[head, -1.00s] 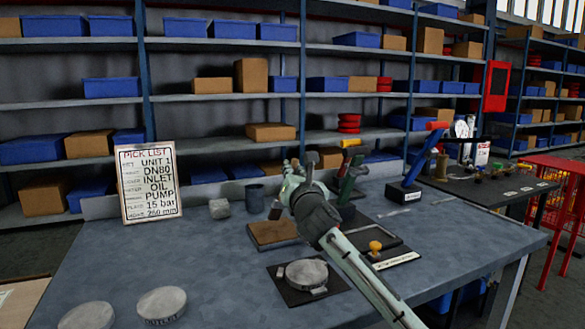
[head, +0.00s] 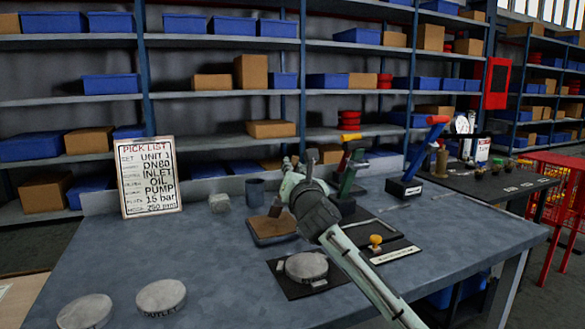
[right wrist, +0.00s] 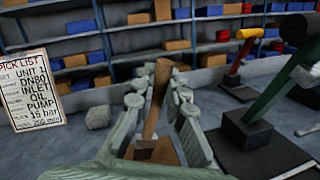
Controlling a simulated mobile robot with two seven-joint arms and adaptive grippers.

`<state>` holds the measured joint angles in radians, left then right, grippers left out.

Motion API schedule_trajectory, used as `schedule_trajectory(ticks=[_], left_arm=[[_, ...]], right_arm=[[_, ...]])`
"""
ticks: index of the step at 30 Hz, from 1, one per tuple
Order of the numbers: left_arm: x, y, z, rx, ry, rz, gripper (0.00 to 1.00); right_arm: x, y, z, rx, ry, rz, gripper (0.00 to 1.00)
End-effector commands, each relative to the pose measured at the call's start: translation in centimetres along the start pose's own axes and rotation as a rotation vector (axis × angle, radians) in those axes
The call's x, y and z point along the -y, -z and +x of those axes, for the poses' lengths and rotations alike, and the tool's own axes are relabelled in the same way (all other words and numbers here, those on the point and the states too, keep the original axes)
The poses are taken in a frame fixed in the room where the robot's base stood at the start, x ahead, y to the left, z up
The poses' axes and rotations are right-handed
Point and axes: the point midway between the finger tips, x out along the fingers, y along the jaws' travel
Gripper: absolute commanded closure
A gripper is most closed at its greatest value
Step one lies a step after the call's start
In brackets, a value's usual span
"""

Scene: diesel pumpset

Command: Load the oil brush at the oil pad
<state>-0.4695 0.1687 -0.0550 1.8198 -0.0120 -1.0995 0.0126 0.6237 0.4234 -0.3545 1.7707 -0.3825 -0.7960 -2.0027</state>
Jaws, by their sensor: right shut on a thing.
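My right gripper (head: 288,178) is shut on the oil brush (right wrist: 157,100), whose brown handle stands up between the fingers in the right wrist view. In the head view only a small part of the brush (head: 276,207) shows beside the gripper. The brush is over the oil pad (head: 268,240), a brown-topped flat tray on the bench. The pad's brown surface shows below the fingers in the right wrist view. My left gripper is out of view.
A grey cup (head: 255,188) and a grey block (head: 219,203) stand behind the pad. A round disc on a black plate (head: 305,267) lies in front. Upright tools with green (head: 349,176) and blue (head: 424,150) handles stand right. The bench's left middle is clear.

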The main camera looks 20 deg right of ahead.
Motion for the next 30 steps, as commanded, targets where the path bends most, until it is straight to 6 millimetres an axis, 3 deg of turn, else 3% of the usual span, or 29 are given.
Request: schedule_trajectory(ticks=[30], left_arm=[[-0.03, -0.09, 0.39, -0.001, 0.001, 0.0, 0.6]], right_arm=[[0.32, 0.9, -0.1, 0.0, 0.0, -0.001, 1.0]])
